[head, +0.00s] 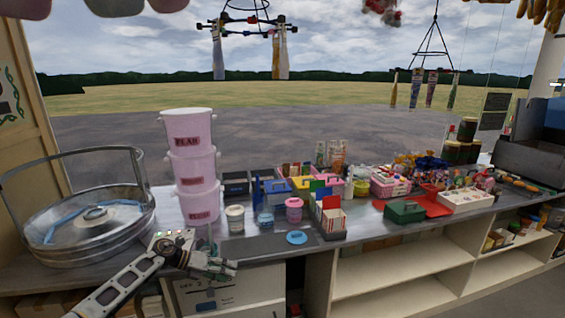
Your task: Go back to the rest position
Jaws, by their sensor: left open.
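My left gripper (222,268) is at the front edge of the counter, low in the head view, with its arm coming in from the lower left. It is open and I see nothing between its fingers. It is just in front of a dark mat (252,248) on the counter. My right gripper is not in view.
A metal floss pan (70,253) stands at the left. A stack of pink buckets (193,165) is behind my gripper. Small tubs, including a white one (235,218), a blue lid (297,237) and a green box (404,212) crowd the counter (375,232). Shelves (380,280) are below.

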